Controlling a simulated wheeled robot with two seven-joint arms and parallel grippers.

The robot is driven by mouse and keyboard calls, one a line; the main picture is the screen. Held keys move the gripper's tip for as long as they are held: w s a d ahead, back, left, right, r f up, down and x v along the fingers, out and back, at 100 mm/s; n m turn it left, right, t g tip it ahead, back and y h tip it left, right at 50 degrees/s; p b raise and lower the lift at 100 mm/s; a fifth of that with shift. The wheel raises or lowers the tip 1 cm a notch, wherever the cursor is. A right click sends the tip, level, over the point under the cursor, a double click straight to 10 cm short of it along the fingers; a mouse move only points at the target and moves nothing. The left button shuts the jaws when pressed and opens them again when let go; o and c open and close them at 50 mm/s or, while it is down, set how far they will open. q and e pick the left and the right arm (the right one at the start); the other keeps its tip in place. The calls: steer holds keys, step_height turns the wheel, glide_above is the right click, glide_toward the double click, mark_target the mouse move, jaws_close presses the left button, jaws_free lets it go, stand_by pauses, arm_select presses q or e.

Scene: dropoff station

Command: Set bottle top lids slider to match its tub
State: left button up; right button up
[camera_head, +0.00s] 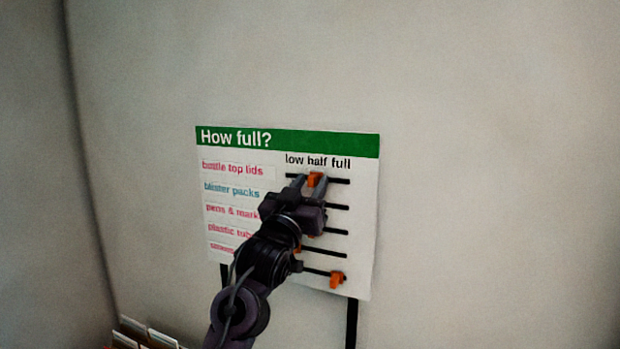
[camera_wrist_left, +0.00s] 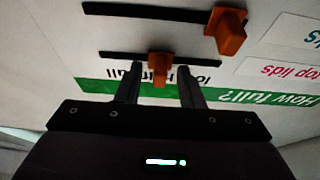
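The orange knob of that row (camera_head: 315,180) sits about mid-track, under "half". My left gripper (camera_head: 311,182) reaches up to this knob with one finger on each side. In the left wrist view, upside down, the knob (camera_wrist_left: 160,64) stands between the open fingertips (camera_wrist_left: 161,82), with a small gap visible on each side. My arm hides part of the lower rows. My right gripper is not in view.
The blister packs knob (camera_wrist_left: 226,32) sits near the low end, close to one finger. The bottom row knob (camera_head: 337,280) is toward full. Another knob (camera_head: 298,250) shows partly behind my arm. Tub edges (camera_head: 130,328) show at lower left; their contents are not visible.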

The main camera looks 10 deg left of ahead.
arm_select(q)
steer(key=shift+r, duration=0.1)
jaws_close()
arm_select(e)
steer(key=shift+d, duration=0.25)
arm_select(q)
steer(key=shift+d, duration=0.1)
steer(key=d, duration=0.2)
steer(key=s+d+b, duration=0.1)
steer(key=d, duration=0.2)
steer(key=shift+d, duration=0.15)
steer(key=shift+a, duration=0.2)
jaws_free()
steer(key=shift+d, duration=0.25)
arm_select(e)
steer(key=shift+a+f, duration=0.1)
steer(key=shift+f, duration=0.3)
arm_select(q)
steer(key=shift+a, duration=0.1)
